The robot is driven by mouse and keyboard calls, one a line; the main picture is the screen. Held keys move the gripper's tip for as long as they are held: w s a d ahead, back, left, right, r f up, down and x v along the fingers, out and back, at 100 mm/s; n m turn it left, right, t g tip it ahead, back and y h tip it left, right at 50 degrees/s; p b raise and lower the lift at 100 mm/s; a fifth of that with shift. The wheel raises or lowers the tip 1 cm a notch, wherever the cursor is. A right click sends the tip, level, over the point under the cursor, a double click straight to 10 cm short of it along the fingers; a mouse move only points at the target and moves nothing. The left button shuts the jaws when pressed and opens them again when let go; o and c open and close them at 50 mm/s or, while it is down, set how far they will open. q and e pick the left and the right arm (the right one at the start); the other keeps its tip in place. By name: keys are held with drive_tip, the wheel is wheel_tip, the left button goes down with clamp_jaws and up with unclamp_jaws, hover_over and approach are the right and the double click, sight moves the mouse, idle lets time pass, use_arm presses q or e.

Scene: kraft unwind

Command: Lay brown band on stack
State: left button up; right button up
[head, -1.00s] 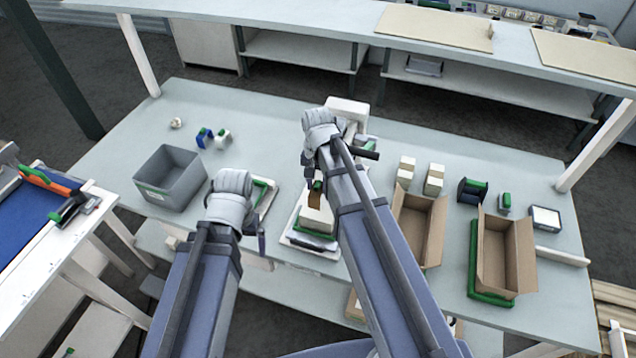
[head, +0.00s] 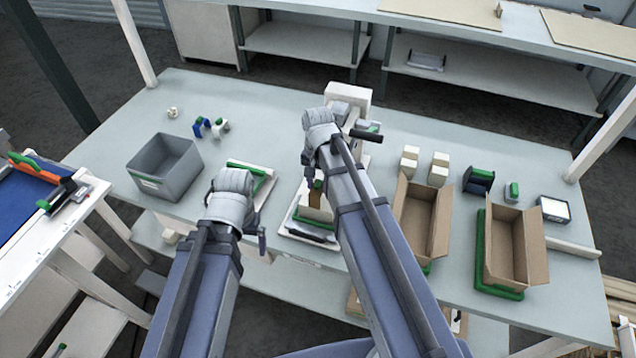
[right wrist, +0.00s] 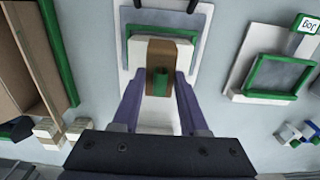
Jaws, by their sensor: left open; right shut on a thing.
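The brown band (right wrist: 163,47) is a bent brown strip with a green piece (right wrist: 160,82) at its near end. My right gripper (right wrist: 160,88) is shut on it in the right wrist view. The band lies over or just above the pale stack (right wrist: 136,49); I cannot tell whether they touch. In the head view the band (head: 316,194) stands upright over the stack (head: 314,213), below my right gripper (head: 311,182), partly hidden by my right arm. My left gripper (head: 250,234) is open and empty, left of the stack.
A grey bin (head: 165,168) stands at the left. A white tray with a green frame (head: 262,180) lies behind my left gripper. Two open cardboard boxes (head: 422,222) (head: 514,248) and small cartons (head: 438,170) stand at the right.

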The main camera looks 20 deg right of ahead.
drive_tip(key=shift+f+b, duration=2.75)
drive_tip(key=shift+f, duration=0.2)
drive_tip(key=shift+s, duration=0.15)
drive_tip(key=o, duration=1.1)
drive_tip(key=shift+o, duration=0.5)
drive_tip(key=shift+r, duration=0.1)
drive_tip(key=shift+r+p, duration=0.45)
drive_tip(key=shift+p, duration=0.15)
wheel_tip(320, 180, up, 7)
drive_tip(key=p, duration=0.7)
drive_tip(key=shift+a, duration=0.1)
drive_tip(key=shift+f, duration=0.15)
